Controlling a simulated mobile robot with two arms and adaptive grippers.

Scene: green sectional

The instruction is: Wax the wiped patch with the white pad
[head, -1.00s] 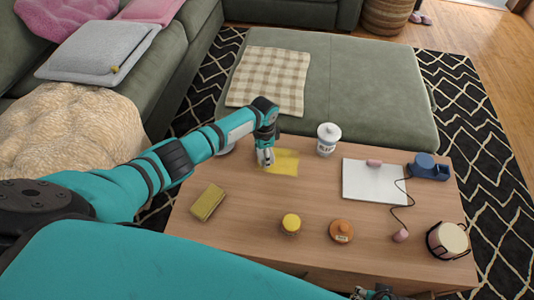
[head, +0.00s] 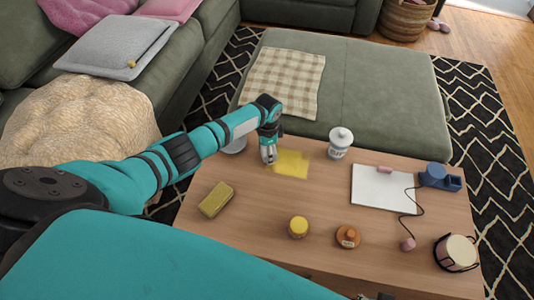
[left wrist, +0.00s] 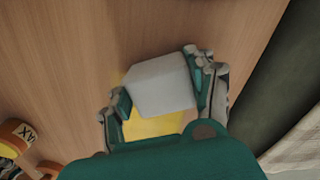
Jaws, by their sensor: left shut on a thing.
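My left gripper (head: 268,157) is shut on the white pad (left wrist: 160,86), which shows pale grey-white between its fingers in the left wrist view. The pad is over one edge of the yellow patch (head: 292,164) on the table; I cannot tell whether it touches the wood. The patch also shows beside the pad in the left wrist view (left wrist: 155,127). In the head view the pad is mostly hidden by the gripper. A round tin marked WAX (left wrist: 22,134) is at the lower left of the left wrist view. Only a sliver of my right gripper (head: 378,297) shows at the bottom edge.
On the wooden table (head: 260,205) are a yellow sponge (head: 216,199), a yellow-topped tin (head: 298,227), an orange jar (head: 348,237), a white lidded jar (head: 340,142), a white board (head: 383,190), a blue holder (head: 438,177) and a candle (head: 456,252). A green ottoman (head: 375,90) stands behind.

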